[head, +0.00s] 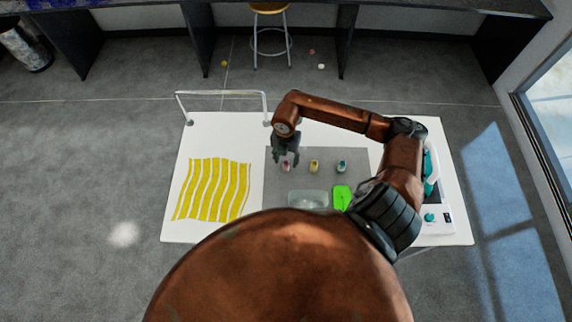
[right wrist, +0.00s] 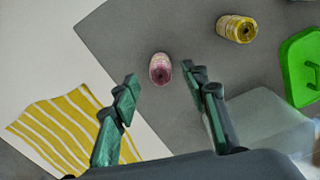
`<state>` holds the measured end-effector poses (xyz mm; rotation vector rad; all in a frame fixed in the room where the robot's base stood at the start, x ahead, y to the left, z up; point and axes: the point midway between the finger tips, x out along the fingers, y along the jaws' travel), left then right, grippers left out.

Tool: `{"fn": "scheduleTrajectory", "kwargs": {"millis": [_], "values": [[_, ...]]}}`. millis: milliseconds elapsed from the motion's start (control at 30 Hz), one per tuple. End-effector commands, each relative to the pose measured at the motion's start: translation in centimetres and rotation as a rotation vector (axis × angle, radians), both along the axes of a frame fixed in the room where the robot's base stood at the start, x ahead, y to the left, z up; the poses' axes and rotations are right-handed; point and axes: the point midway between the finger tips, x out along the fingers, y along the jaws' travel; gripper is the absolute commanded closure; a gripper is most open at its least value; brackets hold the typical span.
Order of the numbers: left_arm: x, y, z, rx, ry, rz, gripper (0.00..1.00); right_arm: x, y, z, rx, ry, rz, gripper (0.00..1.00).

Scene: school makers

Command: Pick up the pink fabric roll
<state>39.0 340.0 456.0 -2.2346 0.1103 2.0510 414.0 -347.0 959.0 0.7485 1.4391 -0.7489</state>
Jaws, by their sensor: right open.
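The pink fabric roll (head: 286,166) stands on the grey mat (head: 330,181), at the left of a row of small rolls. I cannot tell the exact height gap. My left gripper is in neither view.
A yellow roll (head: 314,166) and a teal roll (head: 342,167) stand to the right. A clear container (head: 307,199) and a green item (head: 342,197) lie nearer me. Yellow striped fabric (head: 213,190) covers the left; a white and teal machine (head: 434,217) is at the right.

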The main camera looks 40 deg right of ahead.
Motion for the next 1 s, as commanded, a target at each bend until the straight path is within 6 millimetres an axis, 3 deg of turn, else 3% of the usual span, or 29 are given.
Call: {"fn": "scheduleTrajectory", "kwargs": {"millis": [200, 467, 1000], "values": [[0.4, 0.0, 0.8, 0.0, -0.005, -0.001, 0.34, -0.1, -0.1, -2.5, -0.001, 0.001, -0.003, 0.59], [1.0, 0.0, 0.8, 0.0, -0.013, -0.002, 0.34, -0.1, -0.1, -2.9, -0.001, -0.001, -0.001, 0.59], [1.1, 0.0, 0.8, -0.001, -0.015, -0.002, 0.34, -0.1, -0.1, -2.8, -0.001, -0.001, -0.002, 0.94]]}}
